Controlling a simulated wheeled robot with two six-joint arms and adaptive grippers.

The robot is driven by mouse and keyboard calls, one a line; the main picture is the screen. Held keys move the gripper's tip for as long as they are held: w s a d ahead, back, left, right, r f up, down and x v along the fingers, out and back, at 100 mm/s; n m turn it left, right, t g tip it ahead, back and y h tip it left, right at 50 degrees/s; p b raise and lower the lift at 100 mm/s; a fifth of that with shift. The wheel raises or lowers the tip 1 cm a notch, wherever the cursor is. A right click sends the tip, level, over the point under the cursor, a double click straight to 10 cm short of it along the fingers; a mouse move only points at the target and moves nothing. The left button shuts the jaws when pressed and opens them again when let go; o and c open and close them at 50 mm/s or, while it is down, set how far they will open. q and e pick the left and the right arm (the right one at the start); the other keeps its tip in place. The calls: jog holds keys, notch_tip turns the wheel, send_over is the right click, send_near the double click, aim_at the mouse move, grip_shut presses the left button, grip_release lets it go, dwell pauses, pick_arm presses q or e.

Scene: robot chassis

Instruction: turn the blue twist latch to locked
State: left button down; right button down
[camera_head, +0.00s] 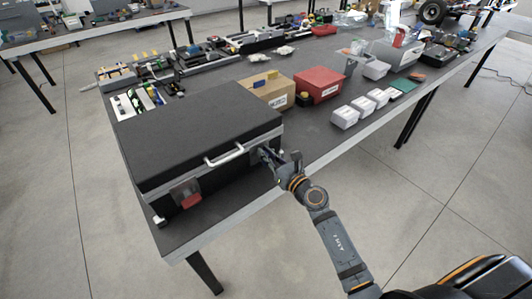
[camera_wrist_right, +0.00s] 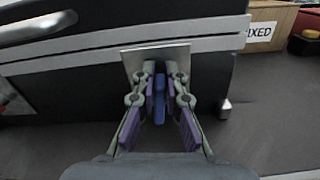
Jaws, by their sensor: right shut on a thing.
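The blue twist latch (camera_wrist_right: 159,97) sits on a metal plate (camera_wrist_right: 150,57) on the front of a black case. In the right wrist view its handle stands upright between my right gripper's fingers (camera_wrist_right: 160,105), which are shut on it. In the head view my right gripper (camera_head: 272,158) is at the right part of the case's front and hides most of the latch. The black case (camera_head: 195,130) has its lid down and a silver handle (camera_head: 223,154) on the front. A red latch (camera_head: 186,194) is on the left part of the front. My left gripper is not in view.
The case stands at the front corner of a long dark table (camera_head: 235,199). The floor in front of the table is clear.

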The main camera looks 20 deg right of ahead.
jog(key=m+p, duration=0.2)
jog(key=m, duration=0.1)
jog(key=shift+w+d, duration=0.15)
jog(key=shift+d, duration=0.2)
jog(key=m, duration=0.1)
jog(key=m+p, duration=0.1)
jog(key=m, duration=0.1)
jog(key=m+p, duration=0.1)
jog(key=m, duration=0.1)
jog(key=shift+w+d+f, duration=0.15)
jog(key=shift+d+f, duration=0.15)
jog(key=shift+d, duration=0.05)
jog(key=m+p, duration=0.1)
jog(key=m, duration=0.3)
jog(key=shift+d+f+p, duration=0.2)
jog(key=shift+f+p, duration=0.2)
jog(key=shift+w+d+f+m+p, duration=0.15)
jog(key=shift+m+p, duration=0.1)
jog(key=shift+m, duration=0.45)
jog(key=shift+s+a+f+m+p, duration=0.15)
jog(key=shift+m+p, duration=0.1)
jog(key=shift+m, duration=0.45)
jog(key=shift+w+d+f+m+p, duration=0.15)
jog(key=shift+m+p, duration=0.1)
jog(key=shift+m, duration=0.45)
jog(key=shift+f, duration=0.1)
jog(key=c, duration=1.4)
grip_release()
jog(key=v, duration=1.2)
